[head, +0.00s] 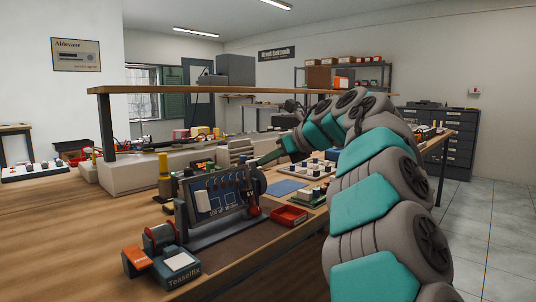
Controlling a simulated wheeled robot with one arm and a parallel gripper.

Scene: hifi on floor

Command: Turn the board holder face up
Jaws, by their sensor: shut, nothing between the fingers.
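The board holder (222,222) stands near the front of the wooden bench. It clamps a blue board (231,192) with pale markings, standing steeply tilted with this side toward me. A dark round disc (258,183) and a red knob (254,210) are at the holder's right end. My arm reaches in from the right and arches over the bench. My gripper (262,159) is shut and empty, just above and behind the disc at the holder's right end. It is small here, and I cannot tell whether it touches the holder.
An orange and dark device (165,262) stands front left of the holder. A red tray (290,215) and a blue mat (285,187) lie right of it, near a white-knobbed box (314,172). A raised shelf (220,90) spans the bench behind. Bare wood (70,225) lies left.

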